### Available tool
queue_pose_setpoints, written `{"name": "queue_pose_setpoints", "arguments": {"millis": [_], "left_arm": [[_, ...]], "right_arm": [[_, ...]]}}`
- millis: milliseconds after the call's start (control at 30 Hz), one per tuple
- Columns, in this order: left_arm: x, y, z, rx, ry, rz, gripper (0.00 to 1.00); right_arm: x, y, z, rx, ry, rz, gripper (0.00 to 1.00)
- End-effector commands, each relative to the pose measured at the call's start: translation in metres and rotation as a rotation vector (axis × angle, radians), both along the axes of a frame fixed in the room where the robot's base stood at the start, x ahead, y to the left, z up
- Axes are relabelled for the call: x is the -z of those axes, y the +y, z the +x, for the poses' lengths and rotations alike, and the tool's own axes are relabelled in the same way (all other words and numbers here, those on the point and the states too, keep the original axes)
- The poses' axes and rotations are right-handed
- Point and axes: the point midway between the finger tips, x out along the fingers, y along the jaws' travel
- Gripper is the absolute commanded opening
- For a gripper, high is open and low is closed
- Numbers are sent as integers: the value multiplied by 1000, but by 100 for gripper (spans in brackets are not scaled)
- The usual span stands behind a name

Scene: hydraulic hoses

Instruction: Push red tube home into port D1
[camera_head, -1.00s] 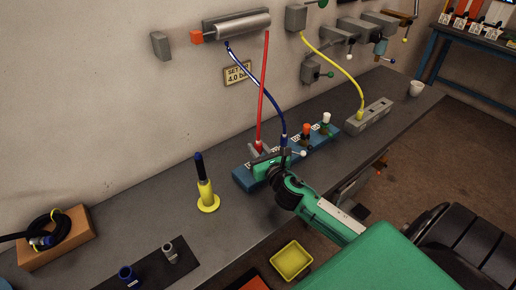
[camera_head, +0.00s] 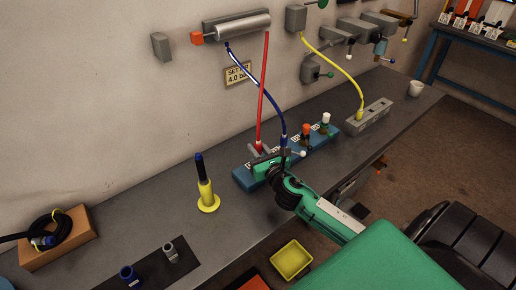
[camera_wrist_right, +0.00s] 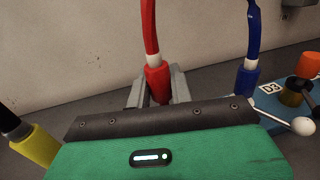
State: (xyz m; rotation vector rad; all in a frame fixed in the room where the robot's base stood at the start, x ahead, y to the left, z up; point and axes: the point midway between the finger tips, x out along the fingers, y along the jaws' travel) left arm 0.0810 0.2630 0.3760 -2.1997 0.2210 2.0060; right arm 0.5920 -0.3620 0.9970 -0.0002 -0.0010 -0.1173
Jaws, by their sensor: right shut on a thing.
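The red tube (camera_head: 262,92) hangs from the grey wall cylinder down to the blue port block (camera_head: 241,179). In the right wrist view the red tube (camera_wrist_right: 149,28) ends in a white band and a red end piece (camera_wrist_right: 158,82). My right gripper (camera_head: 258,151) is at the block with its two grey fingers, also in the wrist view (camera_wrist_right: 158,90), on either side of that red end piece, shut on it. The lower end of the piece and port D1 are hidden behind my gripper. My left gripper is not in view.
A blue hose (camera_head: 262,86) stands in the block just right of the red one, close to my gripper. Orange (camera_head: 306,130) and white (camera_head: 325,119) caps are further right. A yellow-based stand (camera_head: 207,199) is at left, with clear bench between.

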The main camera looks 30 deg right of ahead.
Motion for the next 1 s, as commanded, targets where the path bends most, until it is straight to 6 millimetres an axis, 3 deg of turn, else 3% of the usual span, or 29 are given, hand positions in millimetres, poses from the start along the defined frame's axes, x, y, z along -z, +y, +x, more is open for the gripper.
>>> {"name": "queue_pose_setpoints", "arguments": {"millis": [1000], "left_arm": [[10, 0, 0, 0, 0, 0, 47]], "right_arm": [[16, 0, 0, 0, 0, 0, 0]]}}
